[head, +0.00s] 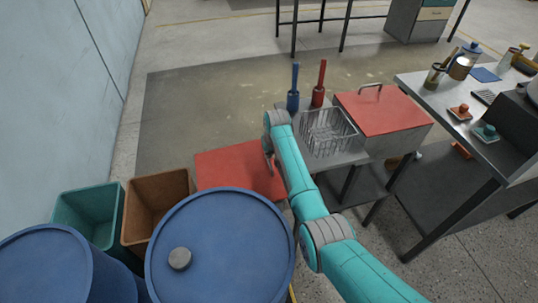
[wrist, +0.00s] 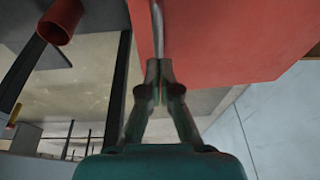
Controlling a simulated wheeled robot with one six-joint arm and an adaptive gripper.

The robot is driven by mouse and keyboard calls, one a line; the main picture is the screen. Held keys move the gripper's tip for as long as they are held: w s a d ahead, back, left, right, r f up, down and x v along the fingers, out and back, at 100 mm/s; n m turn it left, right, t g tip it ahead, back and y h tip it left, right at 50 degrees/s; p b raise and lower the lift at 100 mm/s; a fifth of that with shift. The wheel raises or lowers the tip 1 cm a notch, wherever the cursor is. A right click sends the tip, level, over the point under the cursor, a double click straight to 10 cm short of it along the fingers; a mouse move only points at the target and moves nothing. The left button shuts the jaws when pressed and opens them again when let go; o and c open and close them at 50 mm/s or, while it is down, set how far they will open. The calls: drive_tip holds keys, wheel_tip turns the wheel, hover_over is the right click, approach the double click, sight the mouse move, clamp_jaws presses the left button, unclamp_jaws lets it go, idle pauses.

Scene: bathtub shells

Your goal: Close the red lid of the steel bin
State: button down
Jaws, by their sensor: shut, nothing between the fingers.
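A flat red panel, which looks like the red lid (head: 225,168), lies low beside the wall side of the steel table; the bin body under it is hidden. In the wrist view the red lid (wrist: 225,40) fills the upper right, with a thin steel bar (wrist: 158,28) along its left edge. My gripper (head: 268,165) is at the right side of this lid. In the wrist view my gripper (wrist: 160,72) has its fingertips together with nothing between them, close to the bar; contact cannot be told. A second red lid (head: 385,108) with a handle lies flat on a pale box.
A blue drum (head: 220,245), an orange bin (head: 155,205) and a green bin (head: 88,212) crowd the front left. The floor behind (head: 210,105) is clear.

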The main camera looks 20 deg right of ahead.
drive_tip(key=shift+f, duration=0.3)
